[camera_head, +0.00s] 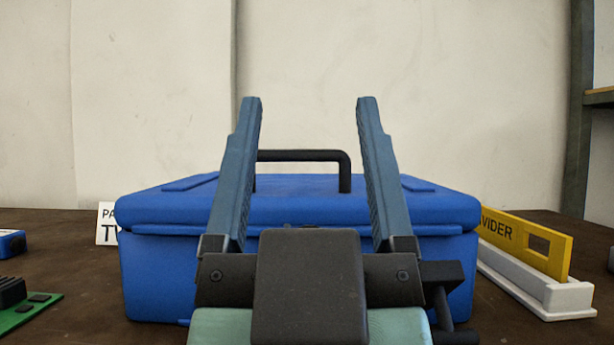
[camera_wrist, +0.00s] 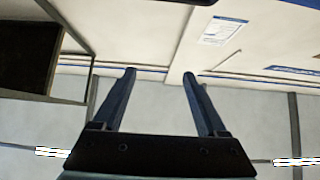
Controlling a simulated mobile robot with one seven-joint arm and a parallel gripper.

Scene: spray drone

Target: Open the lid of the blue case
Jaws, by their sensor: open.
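The blue case (camera_head: 150,268) stands on the brown table in the head view, with its lid (camera_head: 420,207) closed. A black handle (camera_head: 345,168) rises from the top of the lid. My gripper (camera_head: 309,105) is in front of the case in the head view, fingers pointing up and spread apart, with nothing between them. The fingers and gripper body hide the middle of the case front, so any latch there cannot be seen. In the wrist view my gripper (camera_wrist: 159,75) is also open and empty. The case does not show in that view.
On the brown table (camera_head: 80,240), a yellow divider (camera_head: 525,243) stands in a white holder (camera_head: 535,290) right of the case. A white sign (camera_head: 106,225), a small blue object (camera_head: 10,244) and a green circuit board (camera_head: 32,312) are at left. The wrist view shows walls and a dark panel.

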